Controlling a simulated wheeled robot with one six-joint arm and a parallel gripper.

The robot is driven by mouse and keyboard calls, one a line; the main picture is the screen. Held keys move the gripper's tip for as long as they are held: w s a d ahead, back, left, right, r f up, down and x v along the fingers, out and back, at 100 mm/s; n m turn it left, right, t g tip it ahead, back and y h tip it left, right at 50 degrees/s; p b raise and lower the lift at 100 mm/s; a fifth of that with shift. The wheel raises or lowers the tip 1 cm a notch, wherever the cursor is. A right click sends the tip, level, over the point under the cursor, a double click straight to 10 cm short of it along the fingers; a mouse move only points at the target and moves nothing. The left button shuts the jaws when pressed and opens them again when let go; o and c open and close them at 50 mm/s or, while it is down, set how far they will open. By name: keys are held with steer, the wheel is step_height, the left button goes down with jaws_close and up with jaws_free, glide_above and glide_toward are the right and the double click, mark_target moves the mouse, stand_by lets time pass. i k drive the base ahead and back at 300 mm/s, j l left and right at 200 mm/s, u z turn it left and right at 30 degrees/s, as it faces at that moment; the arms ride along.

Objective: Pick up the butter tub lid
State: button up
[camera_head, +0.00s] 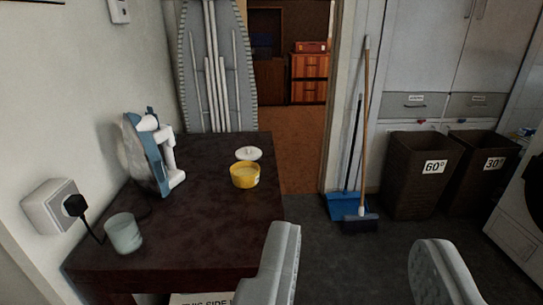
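A small round white lid (248,153) with a knob on top lies on the dark counter, near its right edge. It is just behind a yellow tub (244,175), which hides a little of its front edge. The tub stands upright near the counter's right edge. My gripper (355,260) is at the bottom of the picture, right of the counter, with its two grey fingers wide apart. Nothing is between them. It is well short of the lid and to the right of it.
On the dark counter (215,215), an iron (150,150) stands at the left and a pale cup (123,233) at the front left. A plug (74,205) with a cord is in the wall. A broom (362,150), dustpan (346,205) and baskets (420,175) stand at right.

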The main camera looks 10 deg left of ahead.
mark_target(249, 154)
steer(key=i+l, duration=0.2)
steer(key=l, duration=0.15)
steer(key=i+l+u, duration=0.1)
steer(key=l, duration=0.25)
steer(key=i+l, duration=0.25)
steer(key=i+l+u, duration=0.15)
steer(key=l, duration=0.3)
steer(key=i+l, duration=0.2)
steer(key=l, duration=0.2)
steer(key=i+l+u, duration=0.1)
steer(key=l, duration=0.25)
steer(key=i+l+u, duration=0.1)
steer(key=i, duration=0.35)
steer(key=i+l, duration=0.2)
steer(key=i, duration=0.2)
steer(key=i+l+u, duration=0.15)
steer(key=i, duration=0.25)
steer(key=i+j, duration=0.55)
steer(key=u, duration=0.05)
